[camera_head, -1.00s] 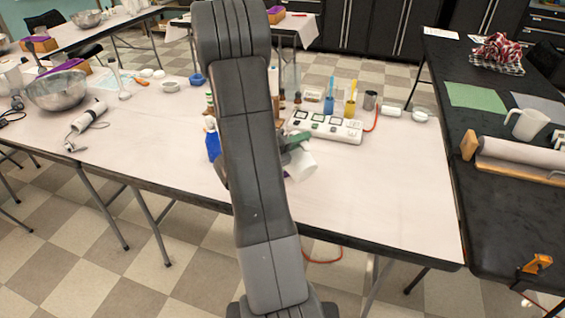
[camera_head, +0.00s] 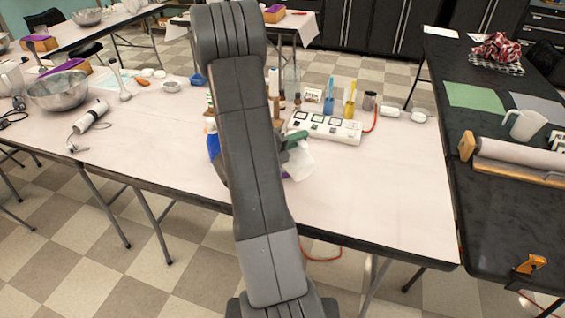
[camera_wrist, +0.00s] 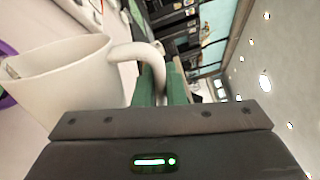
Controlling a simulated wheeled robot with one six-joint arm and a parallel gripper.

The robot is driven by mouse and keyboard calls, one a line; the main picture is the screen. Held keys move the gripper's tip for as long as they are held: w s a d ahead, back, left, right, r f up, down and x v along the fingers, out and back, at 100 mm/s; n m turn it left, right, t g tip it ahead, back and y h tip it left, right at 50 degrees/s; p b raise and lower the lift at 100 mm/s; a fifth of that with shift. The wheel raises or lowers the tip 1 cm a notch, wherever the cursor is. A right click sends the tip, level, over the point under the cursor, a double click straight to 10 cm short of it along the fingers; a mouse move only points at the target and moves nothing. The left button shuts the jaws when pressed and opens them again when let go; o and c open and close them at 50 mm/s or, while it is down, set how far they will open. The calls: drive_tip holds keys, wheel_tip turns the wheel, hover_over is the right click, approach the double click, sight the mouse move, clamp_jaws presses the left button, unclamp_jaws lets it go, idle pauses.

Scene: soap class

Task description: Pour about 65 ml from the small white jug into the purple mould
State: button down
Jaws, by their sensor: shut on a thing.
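The small white jug (camera_head: 299,163) is held over the near part of the pale table, partly hidden by my arm in the head view. A curved purple rim, likely the purple mould (camera_wrist: 6,90), shows beyond the jug's mouth in the wrist view. Most of it is hidden. No stream of liquid can be made out.
A white panel with several squares (camera_head: 325,127) lies behind the jug, near a blue cup (camera_head: 329,104) and a yellow cup (camera_head: 349,108). A blue bottle (camera_head: 212,142) stands left of my arm.

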sight(305, 159)
drive_tip(key=shift+w+a+r+n+p, duration=0.3)
drive_tip(key=shift+w+n+p, duration=0.2)
drive_tip(key=shift+p, duration=0.5)
drive_tip(key=shift+s+f+b, duration=0.1)
drive_tip(key=shift+f+b, duration=0.15)
drive_tip(key=shift+b, duration=0.2)
drive_tip(key=s+d+f+m+b, duration=0.1)
drive_tip(key=b, duration=0.1)
drive_tip(key=s+f+m+b, duration=0.1)
drive_tip(key=m+b, duration=0.1)
drive_tip(key=b, duration=0.1)
drive_tip(key=s+d+f+m+b, duration=0.1)
drive_tip(key=b, duration=0.2)
drive_tip(key=shift+s+d+m, duration=0.3)
drive_tip(key=shift+s, duration=0.05)
drive_tip(key=shift+s+r, duration=0.15)
drive_tip(key=shift+r, duration=0.15)
